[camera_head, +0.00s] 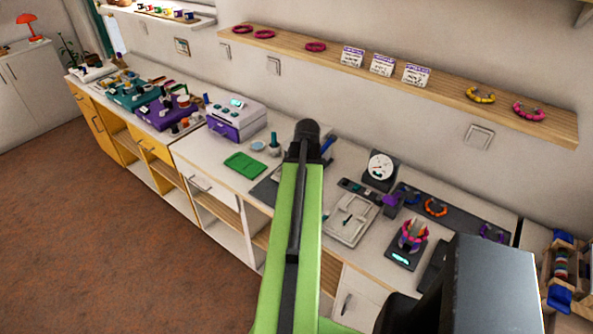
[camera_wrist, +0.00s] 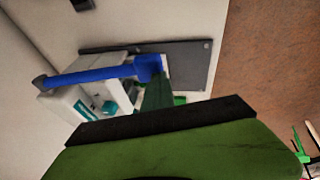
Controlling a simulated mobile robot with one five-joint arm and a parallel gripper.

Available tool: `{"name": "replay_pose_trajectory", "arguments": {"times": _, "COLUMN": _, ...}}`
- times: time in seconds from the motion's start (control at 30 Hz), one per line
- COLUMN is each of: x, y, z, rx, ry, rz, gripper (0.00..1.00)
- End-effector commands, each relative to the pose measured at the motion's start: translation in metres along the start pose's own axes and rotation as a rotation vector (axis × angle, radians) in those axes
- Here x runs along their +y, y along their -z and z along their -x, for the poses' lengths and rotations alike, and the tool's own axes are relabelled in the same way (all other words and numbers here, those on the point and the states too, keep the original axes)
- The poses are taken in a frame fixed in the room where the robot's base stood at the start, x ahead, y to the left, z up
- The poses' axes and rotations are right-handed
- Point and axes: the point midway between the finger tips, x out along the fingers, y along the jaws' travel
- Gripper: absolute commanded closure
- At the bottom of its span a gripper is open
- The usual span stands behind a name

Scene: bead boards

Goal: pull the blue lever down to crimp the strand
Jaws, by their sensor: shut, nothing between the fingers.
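The blue lever (camera_wrist: 100,75) crosses the wrist view, from a dark knob at its left end to a blue hub at its right. It belongs to a pale grey crimping press (camera_wrist: 82,108) with a teal label, on a dark base plate (camera_wrist: 192,62). In the head view a short part of the lever (camera_head: 328,146) shows, tilted up, just right of my arm's black end. My gripper (camera_wrist: 158,92) is shut and empty, its dark green tip close below the hub; I cannot tell if it touches. My arm hides most of the press in the head view. The strand cannot be made out.
A green mat (camera_head: 245,165) and a purple-and-grey machine (camera_head: 236,121) stand left of my arm on the bench. A white tray (camera_head: 351,222), a dial gauge (camera_head: 380,170) and a scale with a cup (camera_head: 403,256) stand to the right. A wooden shelf (camera_head: 440,89) runs above.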

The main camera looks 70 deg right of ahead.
Motion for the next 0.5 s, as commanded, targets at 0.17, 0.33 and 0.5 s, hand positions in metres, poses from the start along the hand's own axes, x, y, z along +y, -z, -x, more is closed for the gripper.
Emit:
{"name": "replay_pose_trajectory", "arguments": {"times": 0.17, "x": 0.0, "y": -0.012, "z": -0.018, "rx": -0.006, "ry": 0.0, "rz": -0.01, "gripper": 1.0}}
{"name": "replay_pose_trajectory", "arguments": {"times": 0.33, "x": 0.001, "y": -0.016, "z": -0.022, "rx": -0.008, "ry": -0.002, "rz": -0.014, "gripper": 1.0}}
{"name": "replay_pose_trajectory", "arguments": {"times": 0.5, "x": 0.001, "y": -0.019, "z": -0.023, "rx": -0.013, "ry": 0.001, "rz": -0.016, "gripper": 1.0}}
